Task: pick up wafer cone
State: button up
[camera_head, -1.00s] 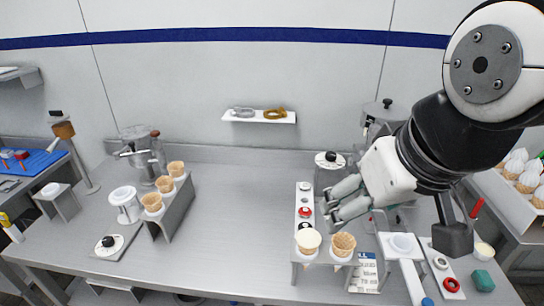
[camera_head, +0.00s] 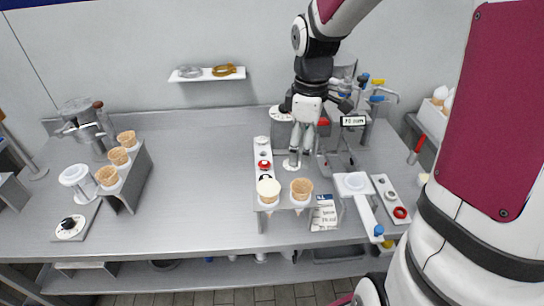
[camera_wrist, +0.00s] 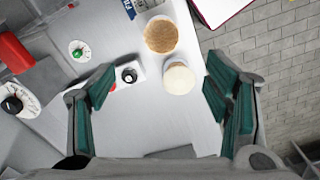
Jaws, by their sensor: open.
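In the head view my gripper (camera_head: 297,150) points down over the back end of the white button strip, behind the front cone stand (camera_head: 287,206). The stand holds a brown wafer cone (camera_head: 301,188) on the right and a cone with a pale top (camera_head: 268,189) on the left. In the wrist view the brown cone (camera_wrist: 161,34) and the pale-topped cone (camera_wrist: 179,78) show beyond and between my open green-padded fingers (camera_wrist: 160,70). Nothing is held. Three more wafer cones (camera_head: 118,157) stand in a rack (camera_head: 136,180) at the left.
A button strip (camera_head: 257,165) runs back from the stand. Machines with taps (camera_head: 370,103) stand behind at right. The counter (camera_head: 205,175) is clear between the left rack and the strip.

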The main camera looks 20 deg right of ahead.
send_over(302, 186)
jog(key=f, duration=0.8)
jog(key=shift+w+a+f, duration=0.15)
jog(key=shift+w+f, duration=0.05)
jog(key=shift+w, duration=0.05)
jog(key=shift+s+f, duration=0.15)
jog(key=shift+f, duration=1.2)
jog(key=shift+s+f, duration=0.1)
jog(key=shift+f, duration=1.25)
jog(key=c, duration=0.8)
jog(key=shift+c, duration=0.2)
